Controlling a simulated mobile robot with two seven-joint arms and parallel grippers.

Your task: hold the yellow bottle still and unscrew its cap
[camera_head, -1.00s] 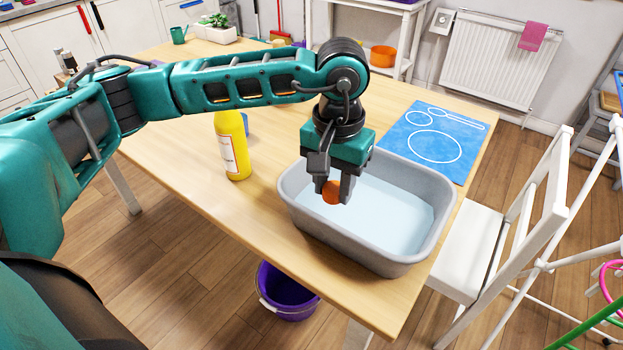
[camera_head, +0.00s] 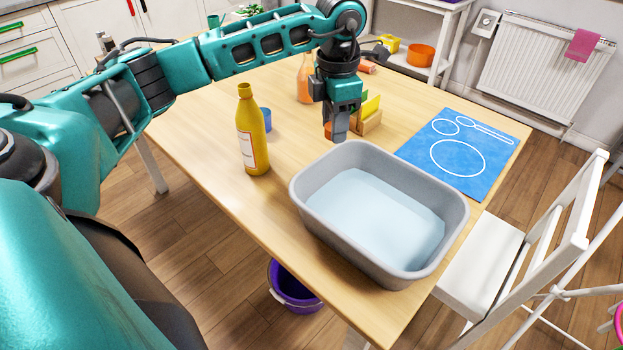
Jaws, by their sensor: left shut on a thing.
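The yellow bottle (camera_head: 253,140) stands upright on the wooden table, left of the grey basin. Its narrow top shows, but I cannot tell whether a cap is on it. My left gripper (camera_head: 336,134) points down over the table behind the basin, to the right of the bottle and apart from it. It is shut on a small orange thing (camera_head: 327,129), mostly hidden by the fingers. My right gripper is not in view.
The grey basin (camera_head: 298,188) with pale water sits at the table's front. A blue cup (camera_head: 265,118) stands behind the bottle, an orange bottle (camera_head: 305,85) further back. A wooden holder (camera_head: 369,123) is beside my gripper. A blue mat (camera_head: 465,170) lies right.

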